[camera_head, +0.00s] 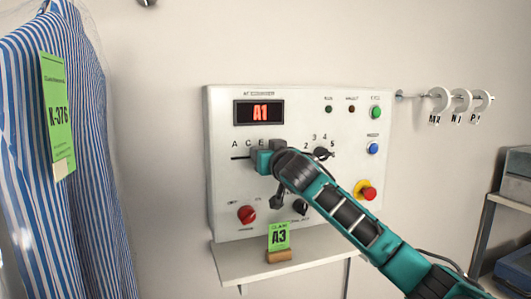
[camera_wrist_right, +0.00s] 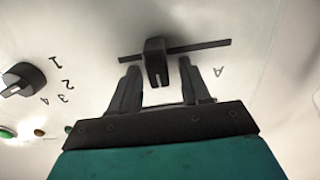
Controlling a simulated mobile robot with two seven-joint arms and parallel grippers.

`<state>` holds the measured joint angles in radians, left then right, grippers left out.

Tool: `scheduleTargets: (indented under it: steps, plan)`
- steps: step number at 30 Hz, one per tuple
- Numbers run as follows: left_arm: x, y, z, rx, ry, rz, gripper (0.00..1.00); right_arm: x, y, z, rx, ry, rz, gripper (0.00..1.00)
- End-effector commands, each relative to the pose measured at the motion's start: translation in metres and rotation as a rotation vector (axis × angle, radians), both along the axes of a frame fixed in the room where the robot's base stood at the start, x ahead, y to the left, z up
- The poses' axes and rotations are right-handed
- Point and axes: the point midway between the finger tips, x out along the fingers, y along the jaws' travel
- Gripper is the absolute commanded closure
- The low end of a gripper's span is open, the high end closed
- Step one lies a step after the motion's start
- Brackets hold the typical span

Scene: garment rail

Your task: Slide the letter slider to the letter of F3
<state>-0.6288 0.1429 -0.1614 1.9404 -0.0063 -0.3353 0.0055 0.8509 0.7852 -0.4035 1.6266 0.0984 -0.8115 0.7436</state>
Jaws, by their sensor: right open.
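The white control panel (camera_head: 222,190) shows red "A1" on its display (camera_head: 261,112). The letter slider's slot (camera_head: 240,158) runs under letters A, C and E; its right part is hidden by my right gripper (camera_head: 268,158). In the right wrist view the black slider knob (camera_wrist_right: 157,62) sits on the slot (camera_wrist_right: 205,47), away from the end by the upside-down letter A (camera_wrist_right: 218,71). My right gripper (camera_wrist_right: 158,66) is open, with one finger on each side of the knob and gaps showing. A green ticket (camera_head: 279,237) reads "A3". My left gripper is not in view.
A red knob (camera_head: 247,214), dark switches (camera_head: 300,207) and a red emergency button (camera_head: 368,193) are below. A shelf (camera_head: 240,265) juts out underneath. Striped shirts (camera_head: 95,190) hang left.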

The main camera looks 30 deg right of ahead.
Motion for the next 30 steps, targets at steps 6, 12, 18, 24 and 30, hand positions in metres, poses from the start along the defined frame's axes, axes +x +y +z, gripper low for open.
scheduleTargets:
  steps: [6,12,18,24,30]
  plan:
    - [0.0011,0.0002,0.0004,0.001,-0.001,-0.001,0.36,0.0015,-0.0001,0.0,0.0,0.0,0.001,0.53]
    - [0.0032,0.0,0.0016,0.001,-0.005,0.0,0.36,0.0013,-0.0001,-0.0001,0.0,0.0,0.001,0.65]
    - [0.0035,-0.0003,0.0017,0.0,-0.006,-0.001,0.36,0.0012,-0.0001,-0.0002,0.001,0.0,0.0,0.84]
    - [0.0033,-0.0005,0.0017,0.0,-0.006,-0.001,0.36,0.0012,-0.0001,-0.0003,0.001,0.001,0.0,1.0]
    - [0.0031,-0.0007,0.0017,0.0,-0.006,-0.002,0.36,0.0012,-0.0001,-0.0004,0.001,0.001,0.0,1.0]
